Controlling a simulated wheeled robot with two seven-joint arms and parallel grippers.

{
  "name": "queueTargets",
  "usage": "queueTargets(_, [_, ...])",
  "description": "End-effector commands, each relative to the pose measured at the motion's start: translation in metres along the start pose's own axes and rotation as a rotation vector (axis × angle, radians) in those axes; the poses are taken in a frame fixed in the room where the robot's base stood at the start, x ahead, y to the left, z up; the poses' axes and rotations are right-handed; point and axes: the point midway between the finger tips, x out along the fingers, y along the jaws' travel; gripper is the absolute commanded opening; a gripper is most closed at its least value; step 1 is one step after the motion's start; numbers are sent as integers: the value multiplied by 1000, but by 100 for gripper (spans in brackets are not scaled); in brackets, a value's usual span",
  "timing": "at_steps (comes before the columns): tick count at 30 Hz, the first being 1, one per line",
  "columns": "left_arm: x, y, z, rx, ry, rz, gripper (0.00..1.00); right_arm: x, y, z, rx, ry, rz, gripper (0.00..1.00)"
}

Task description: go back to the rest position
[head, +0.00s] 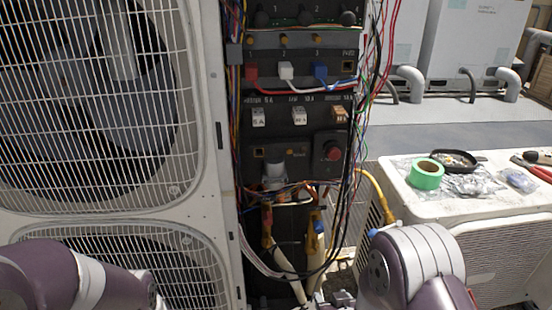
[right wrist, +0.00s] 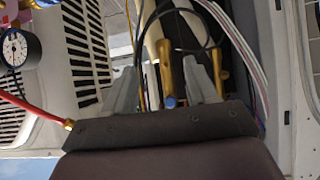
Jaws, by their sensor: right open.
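My right arm (head: 415,265) shows purple and white at the lower right of the head view, in front of the open condenser panel. In the right wrist view my right gripper (right wrist: 162,85) has its two grey fingers apart. Pipes and cables show behind and between the fingers, and I see nothing clearly held. My left arm (head: 75,275) comes in at the lower left, in front of the fan grille. Its gripper is not in view.
The open control panel (head: 300,125) has loose wires along both sides. A white condenser (head: 425,195) at the right bears green tape (head: 426,174), a dark dish (head: 454,160) and tools. A round gauge (right wrist: 14,48) with a red hose (right wrist: 35,108) is left in the wrist view.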

Motion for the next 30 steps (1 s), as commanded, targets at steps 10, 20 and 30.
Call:
queueTargets(10, [0, 0, 0, 0, 0, 0, 43, -124, 6, 48, 0, -866, -6, 57])
queueTargets(20, [-79, 0, -10, 0, 2, 0, 43, -206, 14, -66, 20, -862, 8, 57])
queueTargets(30, [-226, 0, -27, 0, 1, 0, 43, -288, 14, -189, 20, -860, 8, 57])
